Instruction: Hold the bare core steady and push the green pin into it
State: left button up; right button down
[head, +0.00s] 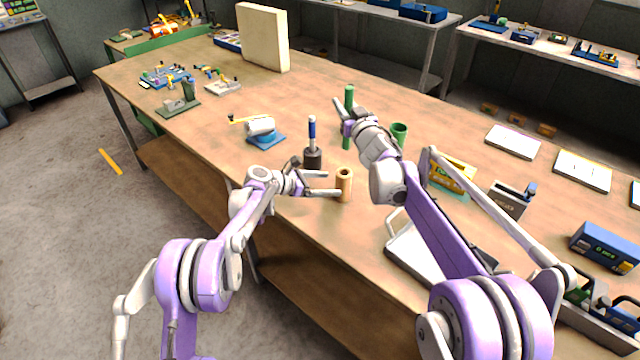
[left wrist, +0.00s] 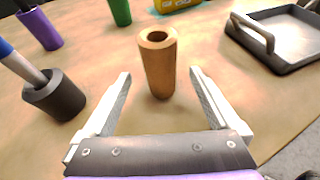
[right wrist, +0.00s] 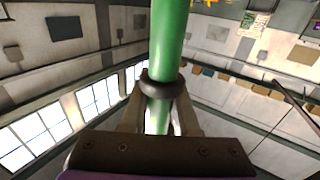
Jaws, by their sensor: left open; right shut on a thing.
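The bare core (head: 344,187) is a tan upright tube with a hole in its top, standing on the workbench. It also shows in the left wrist view (left wrist: 158,68). My left gripper (head: 335,183) is open, with its fingers on either side of the core's near part; gaps show between core and fingers in the left wrist view. My right gripper (head: 346,122) is shut on the green pin (head: 349,95) and holds it upright, behind and above the core. In the right wrist view the pin (right wrist: 167,45) has a dark collar between the fingers.
A black pot (head: 312,158) with a blue-handled tool stands left of the core. A green cup (head: 399,133) and a purple cylinder (left wrist: 38,27) stand beyond. A grey handled tray (head: 412,252) lies to the right. Bare bench surrounds the core.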

pick_arm(q)
jog(key=x, duration=0.9)
jog(key=shift+w+d+f, duration=0.1)
jog(key=shift+d+f, duration=0.05)
jog(key=shift+d, duration=0.2)
jog(key=c, duration=1.5)
